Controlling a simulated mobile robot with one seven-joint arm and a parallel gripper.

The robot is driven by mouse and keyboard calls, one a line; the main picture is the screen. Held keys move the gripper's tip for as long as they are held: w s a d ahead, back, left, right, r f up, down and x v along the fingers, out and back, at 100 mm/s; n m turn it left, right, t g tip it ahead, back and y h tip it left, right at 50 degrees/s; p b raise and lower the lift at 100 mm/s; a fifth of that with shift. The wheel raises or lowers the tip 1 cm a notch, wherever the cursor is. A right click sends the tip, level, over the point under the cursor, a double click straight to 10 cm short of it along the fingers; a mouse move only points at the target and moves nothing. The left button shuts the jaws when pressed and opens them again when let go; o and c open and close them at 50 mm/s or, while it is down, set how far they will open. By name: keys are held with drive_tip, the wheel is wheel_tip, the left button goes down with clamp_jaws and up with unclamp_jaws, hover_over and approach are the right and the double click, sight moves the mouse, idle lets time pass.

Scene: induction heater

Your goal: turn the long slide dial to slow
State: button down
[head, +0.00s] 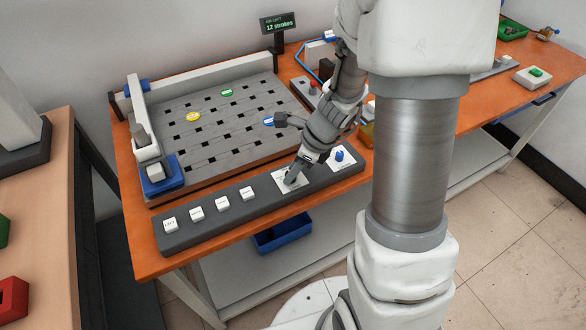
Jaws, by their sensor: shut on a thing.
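A long dark grey control panel (210,235) runs along the front edge of the orange bench. Near its right end are two white dial plates. My gripper (291,179) points down at the left plate (280,187) and is shut on the dial there. The fingers hide that dial, so its pointer and setting cannot be seen. A blue dial (339,155) stands uncovered on the right plate, to the right of my gripper. The print on both plates is too small to read, so I cannot tell from it which is the long slide dial.
Several white push buttons (196,214) line the panel's left part. Behind it is a slotted grey bed (215,125) with yellow, green and blue discs. A small display (279,24) reads "12 strokes". A blue bin (282,234) sits below the bench edge.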

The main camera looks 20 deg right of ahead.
drive_tip(key=shift+n, duration=0.3)
drive_tip(key=n+g+p, duration=0.1)
drive_tip(key=n, duration=0.1)
drive_tip(key=n+g+p, duration=0.1)
drive_tip(key=n, duration=0.2)
drive_tip(key=shift+w+d+r+n+y, duration=0.1)
drive_tip(key=shift+w+n+y, duration=0.1)
drive_tip(key=shift+n+y, duration=0.15)
drive_tip(key=n+g+p, duration=0.1)
drive_tip(key=n+g, duration=0.1)
drive_tip(key=n, duration=0.3)
drive_tip(key=shift+w+n, duration=0.1)
drive_tip(key=shift+n, duration=0.15)
drive_tip(key=shift+g, duration=0.3)
drive_tip(key=c, duration=0.6)
unclamp_jaws()
